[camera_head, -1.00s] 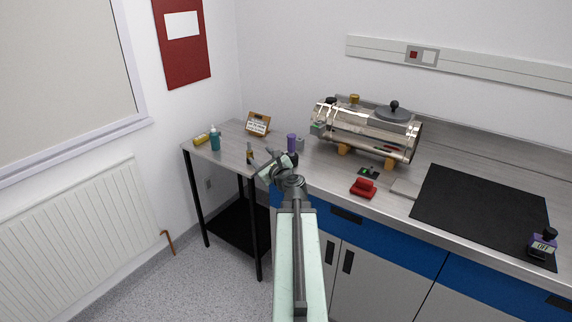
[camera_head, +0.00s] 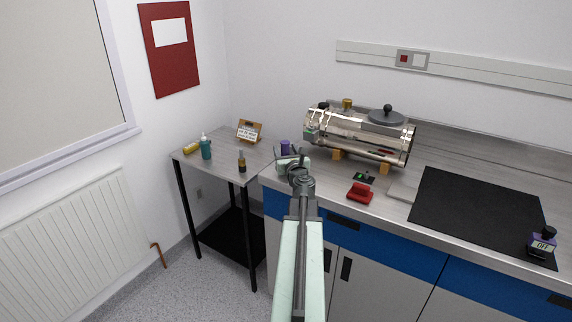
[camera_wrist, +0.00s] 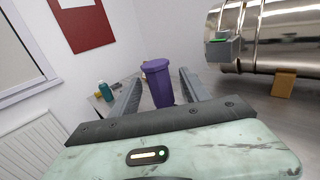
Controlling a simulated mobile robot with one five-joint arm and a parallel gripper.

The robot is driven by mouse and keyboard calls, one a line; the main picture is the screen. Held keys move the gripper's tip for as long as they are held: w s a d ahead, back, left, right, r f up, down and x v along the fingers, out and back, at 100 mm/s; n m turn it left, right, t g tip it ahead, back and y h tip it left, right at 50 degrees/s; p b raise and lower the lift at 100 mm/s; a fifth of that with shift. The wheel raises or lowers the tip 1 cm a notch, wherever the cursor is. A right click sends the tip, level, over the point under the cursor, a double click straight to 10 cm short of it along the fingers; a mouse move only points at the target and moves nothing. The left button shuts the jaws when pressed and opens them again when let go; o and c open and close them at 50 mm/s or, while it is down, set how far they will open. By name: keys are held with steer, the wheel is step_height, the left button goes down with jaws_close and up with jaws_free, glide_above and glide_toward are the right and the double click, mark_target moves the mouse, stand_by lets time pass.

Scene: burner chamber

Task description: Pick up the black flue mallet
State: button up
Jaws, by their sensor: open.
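I cannot make out a black flue mallet for certain. An upright purple object (camera_head: 285,147) stands at the left end of the blue-fronted counter. In the wrist view the purple object (camera_wrist: 157,82) has a wide top and narrows downward; its lower end is hidden behind my gripper. My gripper (camera_wrist: 160,78) is open and empty, its two fingers on either side of the purple object in the picture. I cannot tell whether they touch it. In the head view my gripper (camera_head: 291,164) is partly hidden by my wrist.
A shiny metal cylinder (camera_head: 350,135) on orange blocks stands right of the gripper. A red object (camera_head: 360,192) lies near the counter edge. A black mat (camera_head: 480,210) lies right.

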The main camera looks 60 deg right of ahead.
steer(key=x, duration=0.4)
steer(key=shift+f, duration=0.1)
steer(key=shift+s+a, duration=0.1)
steer(key=shift+c, duration=0.3)
jaws_close()
stand_by(0.8)
